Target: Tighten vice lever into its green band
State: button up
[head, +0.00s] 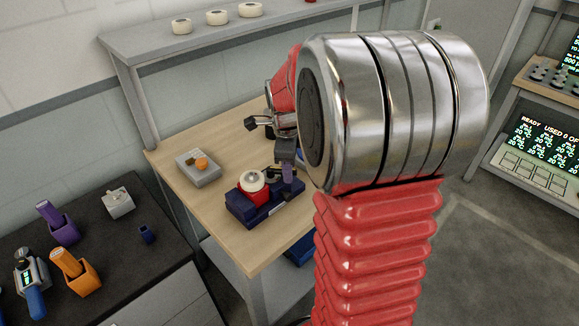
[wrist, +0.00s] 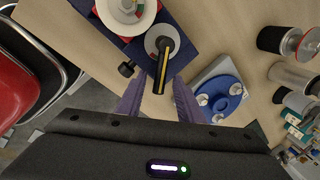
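The vice (head: 262,210) has a dark blue base, a red body and a white round dial on top, and it stands on the wooden table. In the wrist view its dial (wrist: 125,12) is cut by the top edge and shows green and red marks; I cannot tell where its pointer stands. The black lever (wrist: 162,65) with a yellow stripe runs from a pale round hub towards my gripper. My gripper (wrist: 158,88) has its purple fingers apart, one on each side of the lever's end, with no clear contact. In the head view my gripper (head: 288,172) is beside the vice, partly hidden by my arm.
A grey box with an orange knob (head: 201,164) sits left of the vice. In the wrist view a blue plate with white knobs (wrist: 222,97) is close to the right finger. Several spools stand farther right. A dark bench (head: 130,250) holds purple and orange holders.

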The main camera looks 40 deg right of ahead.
jog(key=shift+c, duration=0.4)
grip_shut()
